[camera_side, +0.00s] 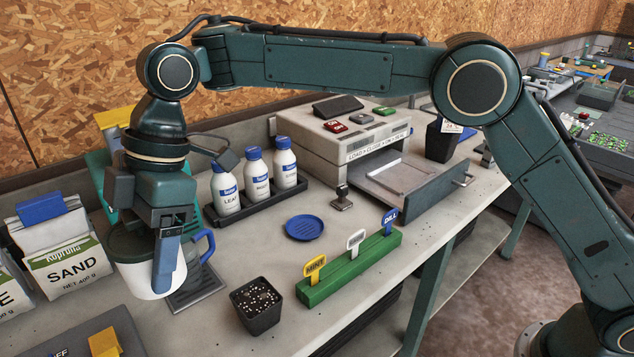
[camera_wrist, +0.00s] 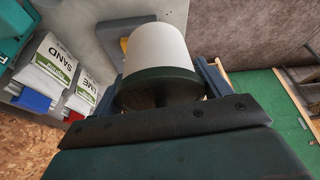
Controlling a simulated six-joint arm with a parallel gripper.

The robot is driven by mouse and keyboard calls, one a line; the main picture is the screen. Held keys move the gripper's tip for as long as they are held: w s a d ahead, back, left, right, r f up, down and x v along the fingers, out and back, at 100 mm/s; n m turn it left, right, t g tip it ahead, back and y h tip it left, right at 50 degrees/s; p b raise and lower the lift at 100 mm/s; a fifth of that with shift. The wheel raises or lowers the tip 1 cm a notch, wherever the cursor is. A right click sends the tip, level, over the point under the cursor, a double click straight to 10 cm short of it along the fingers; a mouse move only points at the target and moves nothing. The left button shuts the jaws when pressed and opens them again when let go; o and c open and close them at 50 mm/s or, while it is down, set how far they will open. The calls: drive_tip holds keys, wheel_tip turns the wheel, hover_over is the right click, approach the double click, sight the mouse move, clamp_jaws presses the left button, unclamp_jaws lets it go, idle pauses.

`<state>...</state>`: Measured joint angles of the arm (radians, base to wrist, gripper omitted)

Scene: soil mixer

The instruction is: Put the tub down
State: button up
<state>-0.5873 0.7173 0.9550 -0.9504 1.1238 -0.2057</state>
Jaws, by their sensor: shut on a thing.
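The tub (camera_side: 128,275) is white with a dark green rim, at the left of the side view. It hangs upright below my gripper (camera_side: 166,270). My gripper is shut on it, and one blue finger covers part of its front. The wrist view also shows the white tub (camera_wrist: 160,52), rim towards the camera, between the two blue fingers. The side view does not make clear how much gap there is under it. A dark slotted plate (camera_side: 198,291) lies on the bench beside and behind it.
A blue loop handle (camera_side: 207,240) shows just right of the finger; its body is mostly hidden. Sand bag (camera_side: 68,265) stands left, a black pot (camera_side: 256,306) and green label block (camera_side: 348,268) right. Bottles (camera_side: 254,177) stand behind. Bench around the blue dish (camera_side: 304,227) is clear.

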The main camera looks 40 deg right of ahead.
drive_tip(key=w+d+f+m+t+h, duration=0.1)
drive_tip(key=w+d+f+m+t, duration=0.3)
drive_tip(key=d, duration=0.8)
drive_tip(key=w+d+f+m+g+h, duration=0.1)
drive_tip(key=w+d+m, duration=0.55)
drive_tip(key=d, duration=0.55)
drive_tip(key=w+d+f+m+t+h, duration=0.15)
drive_tip(key=w+d+f+m, duration=0.35)
drive_tip(key=d, duration=0.7)
drive_tip(key=s+a+f+n+g+y, duration=0.1)
drive_tip(key=s+a+n+g+y, duration=0.1)
drive_tip(key=a+n, duration=0.6)
drive_tip(key=s+a+f+n+g+y, duration=0.1)
drive_tip(key=s+a+n+g, duration=0.15)
drive_tip(key=a+n, duration=0.55)
drive_tip(key=shift+w+a+f, duration=0.1)
drive_tip(key=shift+f, duration=1.85)
drive_tip(key=shift+w+a+f, duration=0.1)
drive_tip(key=shift+f, duration=1.8)
drive_tip(key=shift+f, duration=0.15)
drive_tip(key=o, duration=1)
drive_tip(key=shift+c, duration=0.2)
